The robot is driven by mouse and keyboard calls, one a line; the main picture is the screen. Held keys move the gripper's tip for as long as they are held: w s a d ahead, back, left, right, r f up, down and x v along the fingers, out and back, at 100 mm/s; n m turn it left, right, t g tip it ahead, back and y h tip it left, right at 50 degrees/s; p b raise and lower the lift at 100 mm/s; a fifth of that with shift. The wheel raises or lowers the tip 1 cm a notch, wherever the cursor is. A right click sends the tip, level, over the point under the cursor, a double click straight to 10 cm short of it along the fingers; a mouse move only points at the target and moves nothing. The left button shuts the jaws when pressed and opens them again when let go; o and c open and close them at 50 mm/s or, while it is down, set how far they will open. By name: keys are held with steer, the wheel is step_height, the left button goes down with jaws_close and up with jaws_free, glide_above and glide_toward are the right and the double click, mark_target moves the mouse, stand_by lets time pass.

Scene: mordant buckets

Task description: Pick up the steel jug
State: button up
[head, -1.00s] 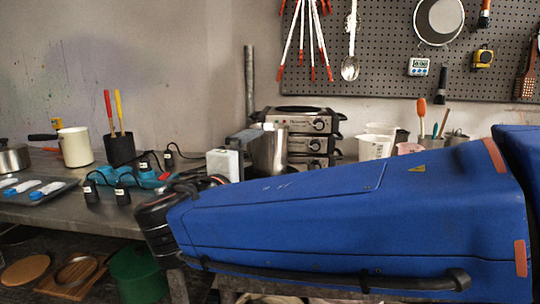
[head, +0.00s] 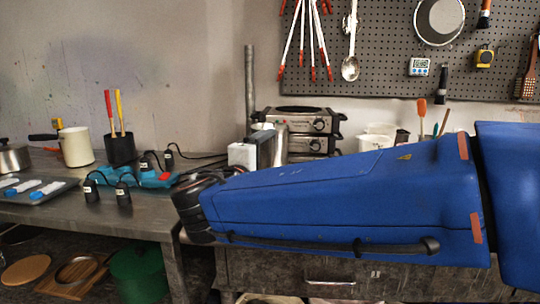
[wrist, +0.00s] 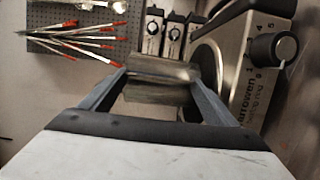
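The steel jug (head: 282,143) stands upright at the back of the steel bench, in front of the stacked hotplates. In the head view my gripper (head: 266,146) hides most of it. In the wrist view the shiny jug (wrist: 160,72) lies between the tips of my two grey fingers, and my gripper (wrist: 158,84) is spread wide. The fingertips are at or very near the jug's sides; I cannot tell whether they touch it. The jug's base and handle cannot be made out.
Stacked hotplates (head: 310,125) stand close behind the jug. White tubs (head: 376,138) are to the right. A teal power strip (head: 150,178) with black plugs, a black utensil pot (head: 120,149) and a cream pot (head: 75,147) stand left. A pegboard (head: 385,50) hangs on the wall.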

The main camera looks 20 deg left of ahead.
steer(key=c, duration=1.6)
steer(key=shift+o, duration=0.2)
steer(key=shift+r, duration=0.2)
